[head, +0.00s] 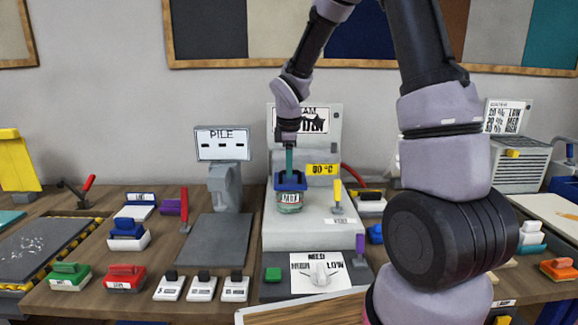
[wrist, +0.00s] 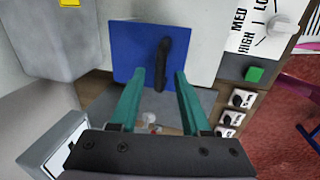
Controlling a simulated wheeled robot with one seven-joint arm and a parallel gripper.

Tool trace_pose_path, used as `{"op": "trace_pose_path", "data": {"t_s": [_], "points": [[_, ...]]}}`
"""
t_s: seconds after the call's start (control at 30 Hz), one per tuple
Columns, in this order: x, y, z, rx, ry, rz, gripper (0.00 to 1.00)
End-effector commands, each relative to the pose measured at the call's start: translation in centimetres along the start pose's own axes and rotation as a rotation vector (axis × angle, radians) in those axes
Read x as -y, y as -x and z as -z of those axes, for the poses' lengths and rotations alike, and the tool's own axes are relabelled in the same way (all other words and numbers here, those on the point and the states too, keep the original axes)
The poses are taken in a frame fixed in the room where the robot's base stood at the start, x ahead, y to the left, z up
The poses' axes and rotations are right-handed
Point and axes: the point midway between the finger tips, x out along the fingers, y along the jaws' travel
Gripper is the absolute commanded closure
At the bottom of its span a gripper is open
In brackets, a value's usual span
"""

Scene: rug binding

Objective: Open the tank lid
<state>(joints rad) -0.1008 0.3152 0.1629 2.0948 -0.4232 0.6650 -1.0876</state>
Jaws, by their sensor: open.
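The tank (head: 289,206) is a small clear container with a label on its front, standing on the pale steam machine. Its blue lid (head: 290,183) sits on top and looks shut. In the wrist view the lid (wrist: 128,62) is a flat blue square with a black upright handle (wrist: 163,62). My gripper (head: 289,166) points down just over the lid. In the wrist view its two teal fingers (wrist: 160,74) are open, one on each side of the handle, with gaps visible. I cannot tell how deep the fingertips reach beside the handle.
The machine (head: 330,232) has a yellow display (head: 322,169) behind the tank and a yellow-handled lever (head: 338,195) close on the right. A dial panel (head: 320,272) with a green button (head: 273,274) is in front. A PILE screen (head: 222,144) stands left.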

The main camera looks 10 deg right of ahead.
Motion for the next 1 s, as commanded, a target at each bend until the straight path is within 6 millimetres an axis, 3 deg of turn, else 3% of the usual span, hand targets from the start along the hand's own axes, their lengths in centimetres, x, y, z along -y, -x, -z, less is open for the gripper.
{"op": "trace_pose_path", "data": {"t_s": [0.2, 0.23, 0.33, 0.37, 1.0], "points": [[-0.02, -0.03, 0.0, 0.0, 0.0, -0.001, 0.53], [-0.02, -0.02, 0.0, 0.0, 0.0, -0.001, 0.57], [-0.02, -0.01, 0.0, 0.0, 0.0, -0.001, 0.95], [-0.02, -0.01, 0.0, 0.0, 0.0, -0.001, 1.0], [-0.02, 0.02, -0.01, 0.0, 0.0, -0.001, 1.0]]}}
